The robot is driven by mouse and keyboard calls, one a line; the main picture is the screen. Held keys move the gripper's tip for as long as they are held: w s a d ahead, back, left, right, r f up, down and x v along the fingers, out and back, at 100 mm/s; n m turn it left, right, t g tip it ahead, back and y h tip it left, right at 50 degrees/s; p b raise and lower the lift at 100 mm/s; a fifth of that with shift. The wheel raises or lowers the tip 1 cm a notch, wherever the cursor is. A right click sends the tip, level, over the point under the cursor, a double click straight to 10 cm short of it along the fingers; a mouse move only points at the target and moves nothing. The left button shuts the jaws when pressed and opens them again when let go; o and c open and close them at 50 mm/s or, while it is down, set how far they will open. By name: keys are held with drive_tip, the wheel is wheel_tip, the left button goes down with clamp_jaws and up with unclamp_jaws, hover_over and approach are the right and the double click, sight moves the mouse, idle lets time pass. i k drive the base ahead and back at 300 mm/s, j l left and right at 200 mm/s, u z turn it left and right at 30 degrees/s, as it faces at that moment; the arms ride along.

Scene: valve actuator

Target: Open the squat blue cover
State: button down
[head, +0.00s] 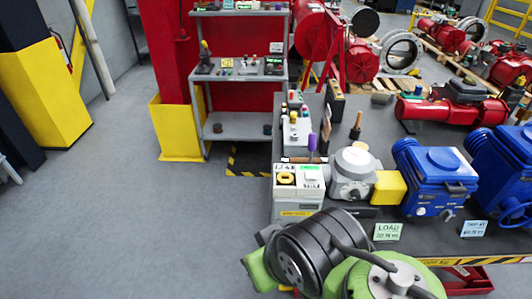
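Two blue actuator housings stand on the grey workbench (376,122) at the right. The nearer-left one (430,185) has a low, round blue cap (443,158) on its top face, which looks closed. The other blue housing (505,165) is cut off by the right edge of the picture, and its front carries a round blue part (515,212). I cannot tell for certain which part is the squat blue cover. My green and black arm links fill the bottom middle, in front of the bench. My gripper's fingers cannot be made out.
A grey round-topped device (353,174) with a yellow block (389,188) stands left of the blue housings. A control box (298,188) sits at the bench's left corner. Cards reading LOAD (387,232) and another (474,228) stand in front. Floor at left is clear.

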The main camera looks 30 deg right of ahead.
sight(431, 167)
drive_tip(key=z, duration=2.65)
drive_tip(key=i+l+u, duration=0.15)
drive_tip(key=u, duration=0.35)
drive_tip(key=i+l+u, duration=0.15)
drive_tip(key=u, duration=0.3)
drive_tip(key=i+l+u, duration=0.1)
drive_tip(key=l+u, duration=0.4)
drive_tip(key=j, duration=0.1)
